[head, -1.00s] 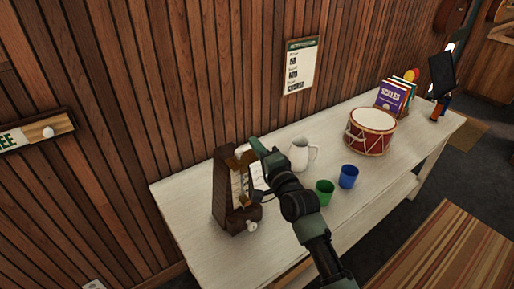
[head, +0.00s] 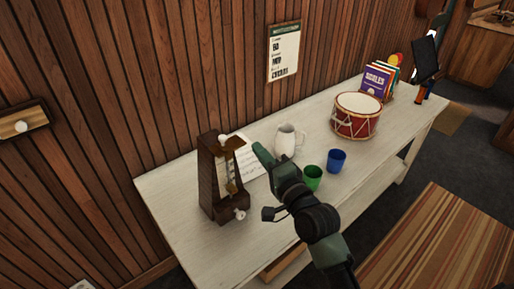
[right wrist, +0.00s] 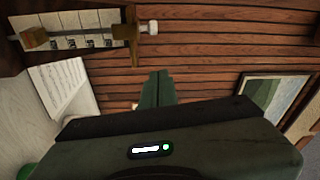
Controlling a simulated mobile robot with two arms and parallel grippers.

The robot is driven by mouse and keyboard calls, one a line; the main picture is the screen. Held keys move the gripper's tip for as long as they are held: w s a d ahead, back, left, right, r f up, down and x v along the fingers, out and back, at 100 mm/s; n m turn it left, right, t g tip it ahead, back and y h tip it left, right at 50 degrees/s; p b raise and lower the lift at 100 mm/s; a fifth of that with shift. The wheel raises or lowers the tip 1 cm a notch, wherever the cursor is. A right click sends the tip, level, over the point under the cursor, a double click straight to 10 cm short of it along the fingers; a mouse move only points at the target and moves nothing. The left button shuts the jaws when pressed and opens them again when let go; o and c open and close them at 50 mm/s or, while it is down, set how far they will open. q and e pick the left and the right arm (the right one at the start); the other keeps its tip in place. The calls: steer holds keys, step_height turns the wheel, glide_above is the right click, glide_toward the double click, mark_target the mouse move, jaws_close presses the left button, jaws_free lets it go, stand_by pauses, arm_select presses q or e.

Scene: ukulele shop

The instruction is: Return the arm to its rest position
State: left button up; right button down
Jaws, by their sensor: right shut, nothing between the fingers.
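My right arm reaches in from the bottom right of the head view. Its dark green right gripper (head: 259,149) is over the white table (head: 185,240), to the right of the metronome and in front of the white pitcher. In the right wrist view the fingers (right wrist: 157,88) are together with nothing between them. The brown wooden metronome (head: 212,190) stands upright at the near left of the table, apart from the gripper. Its scale and rod (right wrist: 85,38) show at the top of the wrist view. My left gripper is not in view.
A music sheet (head: 246,160) lies behind the metronome. A white pitcher (head: 285,140), green cup (head: 312,178), blue cup (head: 336,160) and red drum (head: 355,117) stand to the right. Books (head: 376,80) are at the far end. A plank wall (head: 150,80) runs behind the table.

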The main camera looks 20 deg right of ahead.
steer(key=s+a+f+n+g, duration=0.2)
steer(key=s+f+n+g, duration=0.7)
steer(key=f, duration=0.5)
steer(key=s+d+f+n+g+h, duration=0.1)
steer(key=s+f+n+g, duration=0.25)
steer(key=s, duration=0.75)
steer(key=s+d+f+n+g+h, duration=0.25)
steer(key=s+f, duration=0.25)
steer(key=s, duration=0.5)
step_height(320, 180, down, 28)
steer(key=s+n+g+b, duration=0.1)
steer(key=s+b, duration=0.1)
steer(key=s, duration=0.1)
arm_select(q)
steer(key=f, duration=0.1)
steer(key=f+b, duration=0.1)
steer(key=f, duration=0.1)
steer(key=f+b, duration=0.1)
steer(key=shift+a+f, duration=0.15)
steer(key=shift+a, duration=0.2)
arm_select(e)
steer(key=s+d+f+g, duration=0.1)
steer(key=s+d+f, duration=0.1)
steer(key=s+f, duration=1.4)
step_height(320, 180, down, 2)
steer(key=shift+s+d+f+n, duration=0.2)
steer(key=shift+s+d+n, duration=0.05)
steer(key=shift+n, duration=0.05)
